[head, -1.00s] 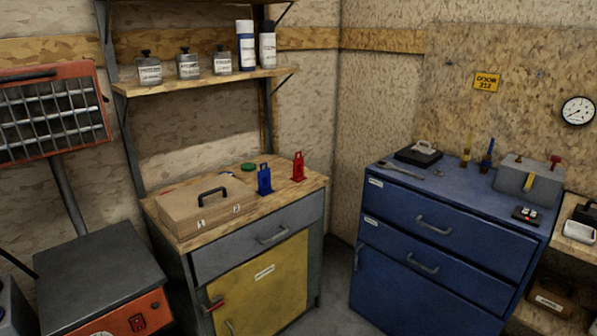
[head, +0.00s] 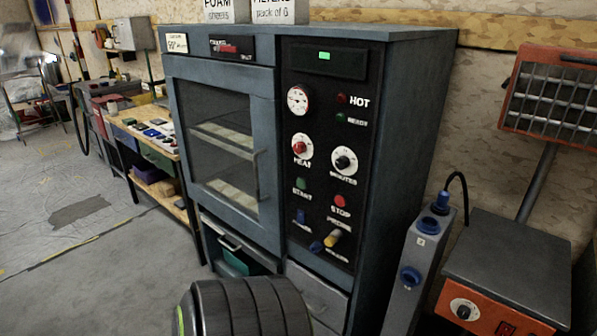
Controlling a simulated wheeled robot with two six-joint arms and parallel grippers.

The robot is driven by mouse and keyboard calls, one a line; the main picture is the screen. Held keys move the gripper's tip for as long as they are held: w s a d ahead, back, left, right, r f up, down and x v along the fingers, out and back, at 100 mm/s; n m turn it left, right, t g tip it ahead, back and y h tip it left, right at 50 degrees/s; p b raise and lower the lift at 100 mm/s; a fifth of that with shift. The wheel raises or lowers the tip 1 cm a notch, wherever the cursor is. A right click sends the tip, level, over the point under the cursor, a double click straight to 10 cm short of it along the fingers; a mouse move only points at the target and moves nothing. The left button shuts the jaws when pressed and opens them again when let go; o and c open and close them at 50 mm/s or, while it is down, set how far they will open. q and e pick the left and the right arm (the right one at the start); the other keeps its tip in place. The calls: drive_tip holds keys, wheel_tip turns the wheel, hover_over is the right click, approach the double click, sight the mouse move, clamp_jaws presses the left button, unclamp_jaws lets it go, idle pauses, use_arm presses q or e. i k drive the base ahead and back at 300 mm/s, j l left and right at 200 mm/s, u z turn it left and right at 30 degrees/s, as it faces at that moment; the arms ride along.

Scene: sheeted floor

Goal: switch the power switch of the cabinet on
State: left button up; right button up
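The cabinet (head: 420,110) is a tall blue-grey oven-like unit with a windowed door (head: 222,150), in the middle of the head view. Its black control panel (head: 320,190) is on the right of its front. Low on the panel are a small blue switch (head: 301,216), a yellow-tipped knob (head: 333,238) and a blue lever-like part (head: 316,247). Their labels are too small to read surely, so I cannot tell which is the power switch or its position. A small green display (head: 323,56) is lit at the panel's top. Neither gripper's fingers show.
A dark ribbed rounded part (head: 245,305) covers the bottom centre before the cabinet's lower front. A grey post (head: 418,270) with blue fittings and an orange-fronted unit (head: 510,270) stand at right. A workbench (head: 160,138) stands at left; the floor (head: 70,210) there is open.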

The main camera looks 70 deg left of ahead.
sight(301, 219)
drive_tip(key=u, duration=2.15)
